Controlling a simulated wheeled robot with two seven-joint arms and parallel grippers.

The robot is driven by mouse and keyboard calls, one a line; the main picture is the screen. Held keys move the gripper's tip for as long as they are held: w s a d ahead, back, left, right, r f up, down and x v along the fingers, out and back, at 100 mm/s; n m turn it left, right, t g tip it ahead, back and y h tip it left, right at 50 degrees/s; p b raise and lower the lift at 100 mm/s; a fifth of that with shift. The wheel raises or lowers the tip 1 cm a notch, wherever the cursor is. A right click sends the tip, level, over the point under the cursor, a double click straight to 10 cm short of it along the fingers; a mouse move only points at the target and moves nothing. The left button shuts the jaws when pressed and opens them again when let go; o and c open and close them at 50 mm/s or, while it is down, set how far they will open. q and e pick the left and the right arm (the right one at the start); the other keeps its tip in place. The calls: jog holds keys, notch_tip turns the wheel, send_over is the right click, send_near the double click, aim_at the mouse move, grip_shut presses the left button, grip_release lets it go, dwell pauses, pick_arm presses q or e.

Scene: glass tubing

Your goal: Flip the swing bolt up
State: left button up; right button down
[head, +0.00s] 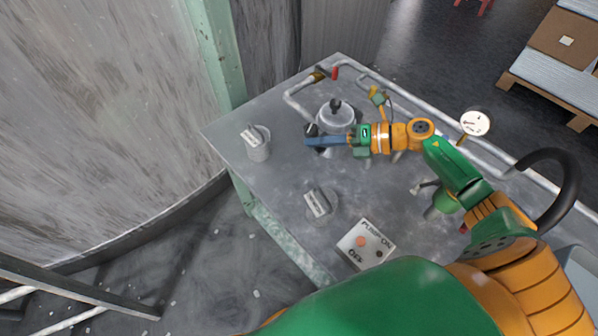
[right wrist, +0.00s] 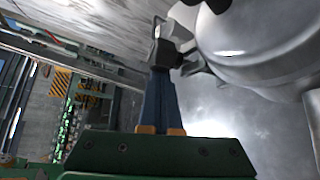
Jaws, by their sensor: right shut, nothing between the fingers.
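A silver domed vessel (head: 337,114) with a dark knob on top stands on the grey metal table (head: 285,185). A small dark fitting (head: 312,130), which looks like the swing bolt, is at the vessel's left side. My right gripper (head: 308,141) reaches in from the right, its blue fingers shut and empty, pointing left in front of the vessel. In the right wrist view the vessel (right wrist: 260,40) fills the upper right. The bolt's grey blocky end (right wrist: 164,34) shows just beyond the closed fingertips (right wrist: 160,70); I cannot tell if they touch. My left gripper is out of view.
A labelled canister (head: 258,148) stands near the table's left edge and a labelled block (head: 318,203) nearer the front. A pump switch box (head: 366,243) is at the front. Pipes with a red-handled valve (head: 333,72) and a gauge (head: 475,123) run along the back.

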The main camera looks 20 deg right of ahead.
jog(key=shift+w+d+r, duration=0.1)
jog(key=shift+w+d, duration=0.05)
jog(key=shift+d, duration=0.2)
dwell(0.5)
jog(key=v, duration=0.7)
jog(key=shift+b, duration=0.45)
